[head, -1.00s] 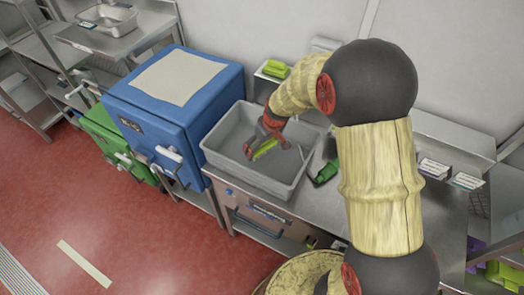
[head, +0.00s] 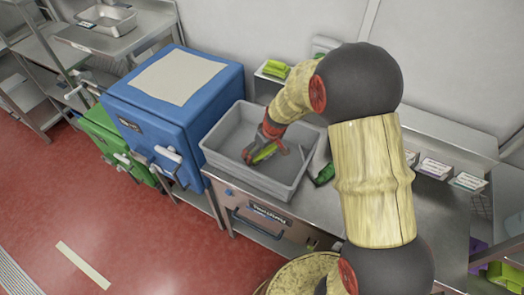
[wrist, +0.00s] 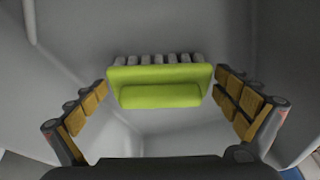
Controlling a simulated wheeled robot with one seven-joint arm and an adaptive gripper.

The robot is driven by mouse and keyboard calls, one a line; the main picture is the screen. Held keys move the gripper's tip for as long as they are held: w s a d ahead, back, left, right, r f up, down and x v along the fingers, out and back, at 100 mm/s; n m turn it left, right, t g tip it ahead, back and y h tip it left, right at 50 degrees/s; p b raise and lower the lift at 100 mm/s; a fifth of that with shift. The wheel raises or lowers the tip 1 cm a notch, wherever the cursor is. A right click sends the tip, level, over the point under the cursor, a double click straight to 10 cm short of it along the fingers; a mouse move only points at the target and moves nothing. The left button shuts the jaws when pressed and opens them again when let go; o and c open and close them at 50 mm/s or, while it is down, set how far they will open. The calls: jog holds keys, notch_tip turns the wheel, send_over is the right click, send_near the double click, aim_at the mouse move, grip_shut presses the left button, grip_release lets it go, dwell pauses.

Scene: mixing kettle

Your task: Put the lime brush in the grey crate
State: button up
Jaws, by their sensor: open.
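The lime brush (head: 264,154) is inside the grey crate (head: 240,172), which stands on the steel counter. In the wrist view the lime brush (wrist: 160,96) shows its block and handle, with a row of grey bristles along the far side. My gripper (head: 266,151) reaches down into the crate, its fingers open on either side of the brush. In the wrist view there are visible gaps between the brush and both finger pads. I cannot tell whether the brush touches the crate floor.
A blue cabinet (head: 200,100) stands left of the crate, with a green one (head: 105,135) beyond it. A dark green object (head: 325,174) lies just right of the crate. Other lime items (head: 276,69) sit behind it. White labelled cards (head: 433,167) stand on the right of the counter.

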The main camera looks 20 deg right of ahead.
jog(key=s+a+p+v, duration=0.2)
jog(key=v, duration=2)
jog(key=s+r+m, duration=0.1)
jog(key=s+r, duration=0.2)
jog(key=s, duration=0.4)
jog(key=s+r+m+t, duration=0.1)
jog(key=s+r+m, duration=0.1)
jog(key=s+r, duration=0.2)
jog(key=s+r+m+t+h, duration=0.1)
jog(key=s+r, duration=0.2)
jog(key=s, duration=0.7)
jog(key=shift+r, duration=0.4)
